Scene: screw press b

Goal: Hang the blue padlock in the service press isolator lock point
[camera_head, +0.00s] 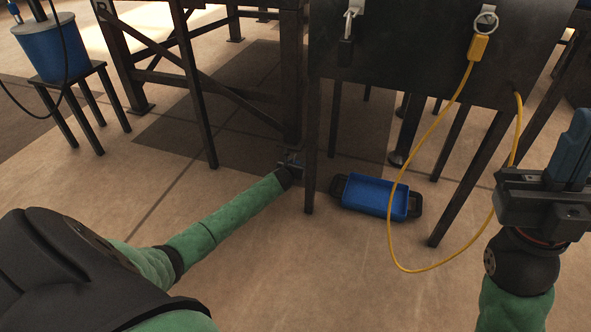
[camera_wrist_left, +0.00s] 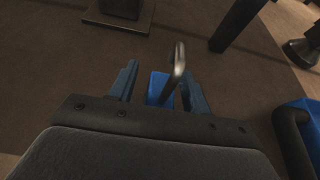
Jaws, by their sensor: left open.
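The blue padlock (camera_wrist_left: 158,88) shows in the left wrist view, its metal shackle (camera_wrist_left: 180,62) rising at its right side. My left gripper (camera_wrist_left: 160,84) is open, with one blue finger on each side of the padlock body; whether either finger touches it I cannot tell. In the head view the left gripper (camera_head: 291,160) is low, near the floor by a dark table leg, and the padlock cannot be made out there. My right gripper (camera_head: 572,150) is raised at the right edge, its jaw gap hidden by the angle. I cannot identify the isolator lock point for certain.
A yellow cable (camera_head: 393,225) loops down to the floor. A blue tray (camera_head: 375,196) lies right of my left gripper. A blue bucket (camera_head: 50,50) stands on a stool.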

